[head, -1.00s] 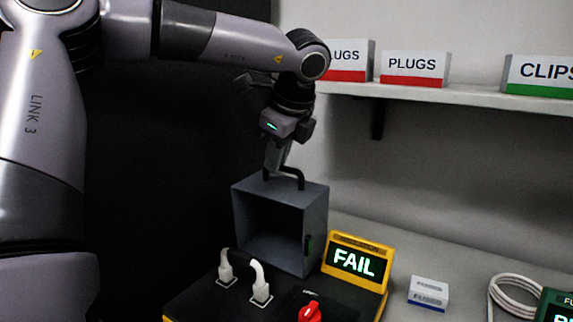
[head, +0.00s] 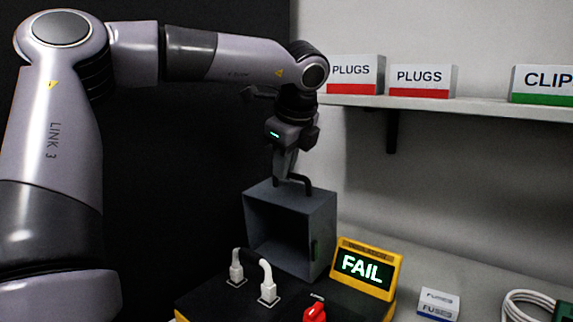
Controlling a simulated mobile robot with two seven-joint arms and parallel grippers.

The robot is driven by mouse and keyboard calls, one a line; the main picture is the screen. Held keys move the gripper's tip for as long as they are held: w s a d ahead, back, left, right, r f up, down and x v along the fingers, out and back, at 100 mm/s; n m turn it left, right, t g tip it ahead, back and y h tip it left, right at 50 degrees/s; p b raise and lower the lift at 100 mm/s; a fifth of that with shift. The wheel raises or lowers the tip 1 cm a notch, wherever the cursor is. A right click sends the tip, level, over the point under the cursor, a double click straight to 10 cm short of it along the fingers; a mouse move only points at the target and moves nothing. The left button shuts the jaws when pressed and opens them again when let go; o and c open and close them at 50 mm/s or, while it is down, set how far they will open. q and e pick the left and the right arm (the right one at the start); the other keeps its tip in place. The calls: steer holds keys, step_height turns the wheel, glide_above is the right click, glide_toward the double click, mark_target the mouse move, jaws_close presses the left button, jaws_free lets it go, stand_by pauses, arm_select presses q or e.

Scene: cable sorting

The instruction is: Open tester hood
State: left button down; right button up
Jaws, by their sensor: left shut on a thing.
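The tester hood (head: 322,228) is a grey box tilted up at the back of the tester (head: 225,300), its hollow side facing me. A dark bar handle (head: 300,181) is on its upper side. My left gripper (head: 281,178) points down and is shut on the handle. The tester has a black top with yellow edges. Two white plugs (head: 268,291) joined by a short cable stand in its top, in front of the hood. A yellow-framed display (head: 365,268) reads FAIL. A red knob (head: 315,312) sits at the front. My right gripper is not in view.
A small white and blue fuse box (head: 438,304) stands on the table right of the tester. A coiled white cable (head: 522,308) lies further right. A wall shelf (head: 470,107) with PLUGS and CLIPS boxes is above, right of my left arm.

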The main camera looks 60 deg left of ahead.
arm_select(q)
steer(key=c, duration=1.2)
jaws_free()
steer(key=shift+r, duration=0.2)
steer(key=shift+o, duration=0.2)
steer(key=shift+f, duration=0.1)
steer(key=v, duration=0.7)
steer(key=shift+s, duration=0.15)
